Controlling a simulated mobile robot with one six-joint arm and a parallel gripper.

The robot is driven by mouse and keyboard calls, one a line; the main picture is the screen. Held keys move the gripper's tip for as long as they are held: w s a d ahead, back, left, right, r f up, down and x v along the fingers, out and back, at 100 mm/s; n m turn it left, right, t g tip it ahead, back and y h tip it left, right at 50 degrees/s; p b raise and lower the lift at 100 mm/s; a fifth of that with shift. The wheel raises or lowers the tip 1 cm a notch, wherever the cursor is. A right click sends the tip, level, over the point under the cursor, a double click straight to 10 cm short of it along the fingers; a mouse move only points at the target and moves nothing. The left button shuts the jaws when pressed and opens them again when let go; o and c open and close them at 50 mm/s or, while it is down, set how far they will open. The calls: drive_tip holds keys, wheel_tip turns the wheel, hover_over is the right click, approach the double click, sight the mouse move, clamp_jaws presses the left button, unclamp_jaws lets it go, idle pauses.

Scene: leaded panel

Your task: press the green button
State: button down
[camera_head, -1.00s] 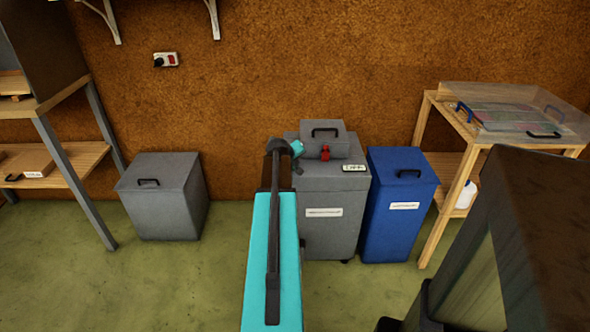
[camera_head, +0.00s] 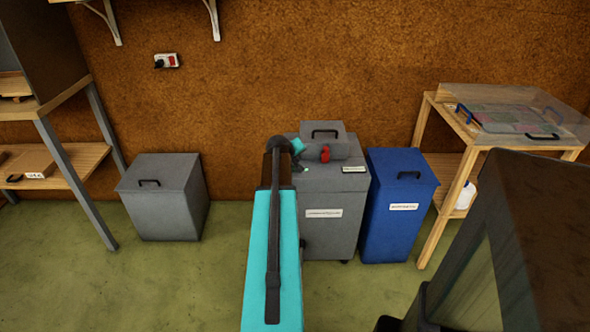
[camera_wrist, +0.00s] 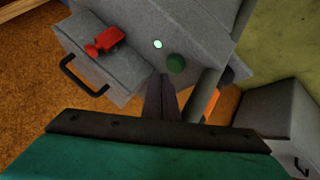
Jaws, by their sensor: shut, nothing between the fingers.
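The green button (camera_wrist: 176,63) is a dark green round knob on top of a grey cabinet (camera_head: 333,235). In the wrist view a small pale lit spot (camera_wrist: 157,44) is beside it. My gripper (camera_wrist: 162,79) is shut and empty, its fingertips close to the button's near edge. I cannot tell whether they touch it. In the head view my teal arm hides the cabinet's left side, and I cannot make out the button there.
A red part (camera_head: 325,153) and a raised box with a black handle (camera_head: 325,132) are on the cabinet top. A blue bin (camera_head: 398,225) stands close at right, a grey lidded box (camera_head: 163,210) at left. A wooden table (camera_head: 444,112) stands farther right.

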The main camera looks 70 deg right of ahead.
idle(0.3)
wheel_tip(320, 180, up, 6)
drive_tip(key=p, duration=0.3)
drive_tip(key=shift+p, duration=0.3)
idle(0.3)
idle(0.4)
